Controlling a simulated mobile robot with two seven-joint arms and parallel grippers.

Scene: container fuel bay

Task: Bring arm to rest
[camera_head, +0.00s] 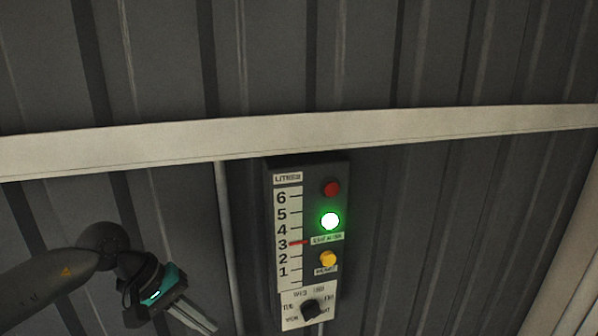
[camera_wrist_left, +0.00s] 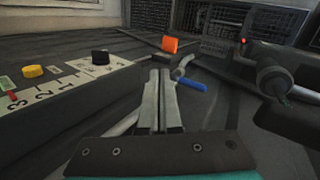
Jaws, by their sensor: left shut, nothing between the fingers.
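My left gripper (camera_head: 192,316) comes in from the lower left in the head view, left of a wall panel and apart from it. Its two fingers are together with nothing between them. In the left wrist view the closed fingers (camera_wrist_left: 162,85) point away across the scene. The panel (camera_head: 309,172) has a litre scale with a red pointer near 3, a red button (camera_head: 331,188), a lit green light (camera_head: 330,221), a yellow button (camera_head: 328,258) and a black knob (camera_head: 310,309). My right gripper is not in view.
A pale horizontal rail (camera_head: 400,126) crosses the dark corrugated wall (camera_head: 420,60). A thin vertical pipe (camera_head: 229,240) runs between gripper and panel. In the left wrist view, an orange piece (camera_wrist_left: 170,44) and a blue handle (camera_wrist_left: 192,86) show beyond the fingers.

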